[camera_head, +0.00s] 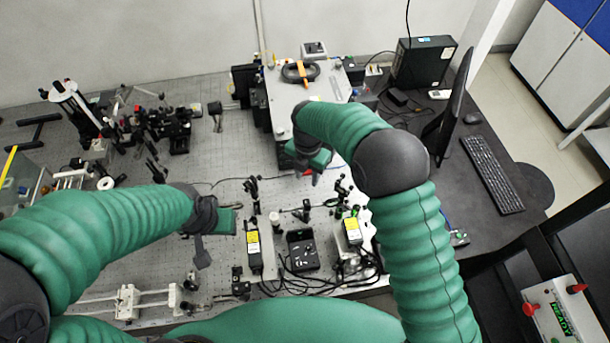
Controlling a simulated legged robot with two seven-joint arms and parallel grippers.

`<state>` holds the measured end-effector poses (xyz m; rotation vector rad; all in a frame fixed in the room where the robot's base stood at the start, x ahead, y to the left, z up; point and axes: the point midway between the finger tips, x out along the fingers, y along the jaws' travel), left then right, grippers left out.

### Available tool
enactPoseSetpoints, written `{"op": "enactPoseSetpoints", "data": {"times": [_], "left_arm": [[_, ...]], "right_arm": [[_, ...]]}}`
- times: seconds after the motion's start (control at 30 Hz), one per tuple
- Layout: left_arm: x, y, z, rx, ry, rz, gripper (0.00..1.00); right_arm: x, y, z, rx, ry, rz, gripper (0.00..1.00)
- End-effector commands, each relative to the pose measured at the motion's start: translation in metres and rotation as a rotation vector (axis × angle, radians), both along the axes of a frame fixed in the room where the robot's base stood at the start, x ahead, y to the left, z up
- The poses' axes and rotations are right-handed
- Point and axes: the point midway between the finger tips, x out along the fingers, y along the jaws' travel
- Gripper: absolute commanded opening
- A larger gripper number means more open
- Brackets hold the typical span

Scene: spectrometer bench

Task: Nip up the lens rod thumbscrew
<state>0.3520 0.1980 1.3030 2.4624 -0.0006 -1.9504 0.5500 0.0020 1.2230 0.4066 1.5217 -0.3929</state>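Small black posts and rods (304,211) stand on the optical bench (240,165) in front of my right gripper. The lens rod thumbscrew is too small to make out among them. My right gripper (308,175) points down over the bench, behind these posts and near the front of the large grey instrument box. Its fingertips are dark and small, and I cannot tell whether they are apart. My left gripper (205,258) hangs over the bench at the left of the posts. Its fingers are partly hidden and I see nothing clearly held in it.
Two black modules with yellow labels (254,242) and a black control box (302,250) with loose cables stand at the front. The grey instrument box (285,100) is behind. Optical mounts (175,130) crowd the back left. A monitor (452,110) and keyboard (492,173) are at the right.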

Motion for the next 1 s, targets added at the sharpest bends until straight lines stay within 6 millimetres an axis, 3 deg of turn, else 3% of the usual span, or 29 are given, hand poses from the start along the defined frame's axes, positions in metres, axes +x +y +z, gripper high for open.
{"op": "enactPoseSetpoints", "data": {"times": [0.43,0.73,1.0], "left_arm": [[0.0,0.0,0.027,0.0,0.0,0.0,0.36],[0.0,0.0,0.025,0.0,0.0,0.0,0.36],[0.0,0.0,0.025,0.0,0.0,0.0,0.36]], "right_arm": [[0.0,0.002,0.041,-0.001,-0.001,0.001,0.37],[0.001,0.001,0.062,0.0,-0.002,0.0,0.37],[0.0,0.001,0.065,0.0,-0.001,0.0,0.37]]}}
